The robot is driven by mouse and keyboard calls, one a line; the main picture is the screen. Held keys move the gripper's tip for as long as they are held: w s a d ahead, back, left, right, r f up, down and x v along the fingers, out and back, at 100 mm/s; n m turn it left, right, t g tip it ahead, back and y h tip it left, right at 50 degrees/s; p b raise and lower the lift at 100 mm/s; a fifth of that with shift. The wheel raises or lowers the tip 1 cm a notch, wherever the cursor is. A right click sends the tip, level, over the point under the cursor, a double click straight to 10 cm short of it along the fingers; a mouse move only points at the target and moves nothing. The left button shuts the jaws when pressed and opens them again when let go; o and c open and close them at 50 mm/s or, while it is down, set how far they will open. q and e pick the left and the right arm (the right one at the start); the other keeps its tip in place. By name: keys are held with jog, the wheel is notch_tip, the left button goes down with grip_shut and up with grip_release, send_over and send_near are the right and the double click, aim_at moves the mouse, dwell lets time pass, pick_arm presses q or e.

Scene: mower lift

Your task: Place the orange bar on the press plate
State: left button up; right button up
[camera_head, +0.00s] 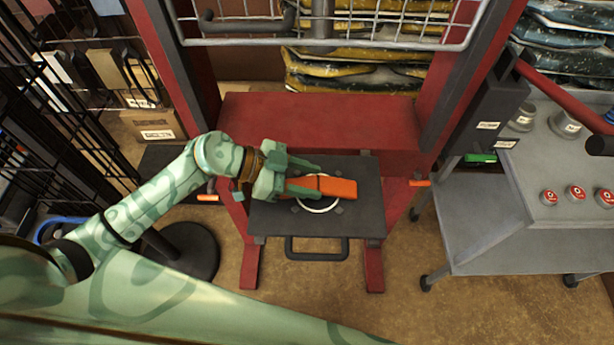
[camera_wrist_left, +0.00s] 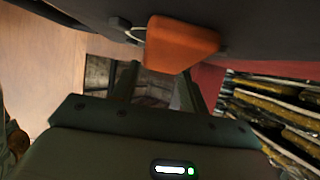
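The orange bar (camera_head: 338,187) lies across the white ring in the middle of the dark press plate (camera_head: 360,220). In the wrist view the bar (camera_wrist_left: 180,45) is at the top centre, against the dark plate (camera_wrist_left: 255,30), beyond my fingertips. My left gripper (camera_head: 303,178) reaches in from the left, low over the plate at the bar's left end. The bar's left end is partly hidden by the gripper in the head view. My right gripper is not in view.
The red press frame (camera_head: 320,120) stands around and behind the plate, with a wire basket (camera_head: 330,25) above. A grey cart (camera_head: 530,220) with red buttons is at right. A black wire rack (camera_head: 60,110) is at left. Bags are stacked behind.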

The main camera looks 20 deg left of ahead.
pick_arm(q)
jog(key=shift+o, duration=1.2)
jog(key=p+v, duration=0.2)
jog(key=v, duration=1)
jog(key=shift+w+r, duration=0.1)
jog(key=shift+r, duration=0.05)
